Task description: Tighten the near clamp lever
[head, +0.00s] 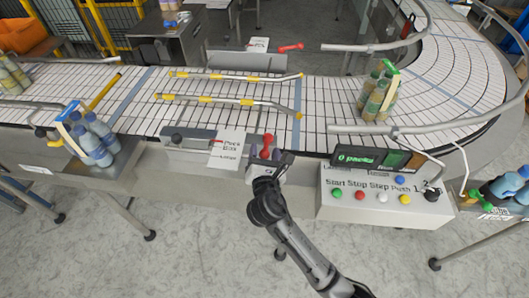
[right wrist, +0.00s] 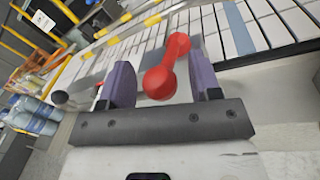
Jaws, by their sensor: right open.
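The near clamp lever (head: 267,146) is a red handle with rounded ends on the near edge of the conveyor, beside a white label card (head: 228,148). My right gripper (head: 272,162) is just in front of it. In the right wrist view the red lever (right wrist: 168,66) shows between the two purple-grey fingers of the open right gripper (right wrist: 160,80), with room on both sides. I cannot tell whether a finger touches it. My left gripper is out of view.
A similar red lever (head: 291,47) is on the far side of the conveyor (head: 225,95). A button panel (head: 385,202) with a display (head: 370,157) stands right of my gripper. Bottle packs (head: 376,97) stand on the belt, and another pack (head: 92,140) stands at left.

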